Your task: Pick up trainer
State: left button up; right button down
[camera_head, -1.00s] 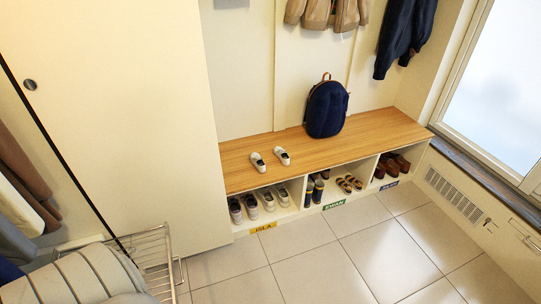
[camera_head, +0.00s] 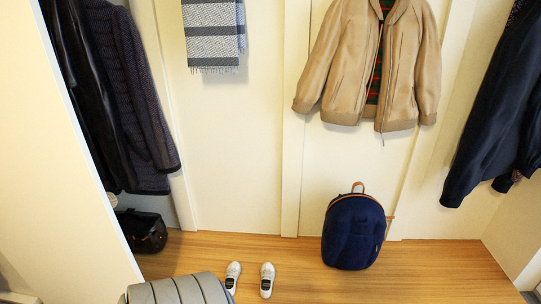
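A pair of white low shoes with dark insides stands on the wooden bench top (camera_head: 440,268), near the bottom middle of the head view. The left shoe (camera_head: 232,275) and the right shoe (camera_head: 267,280) are side by side with a small gap between them. The cubbies below the bench, and any footwear in them, are out of view. Neither of my grippers shows in the view, and nothing touches the shoes' visible parts.
A navy backpack (camera_head: 353,233) stands on the bench right of the shoes. A black bag (camera_head: 142,230) sits at the left. Coats and a beige jacket (camera_head: 372,65) hang above. A grey ribbed shape that I cannot identify covers the bench's lower left.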

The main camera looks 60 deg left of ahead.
aim_at(233, 269)
jog(key=i, duration=1)
jog(key=u, duration=2.6)
jog(key=i, duration=0.5)
jog(key=z, duration=0.05)
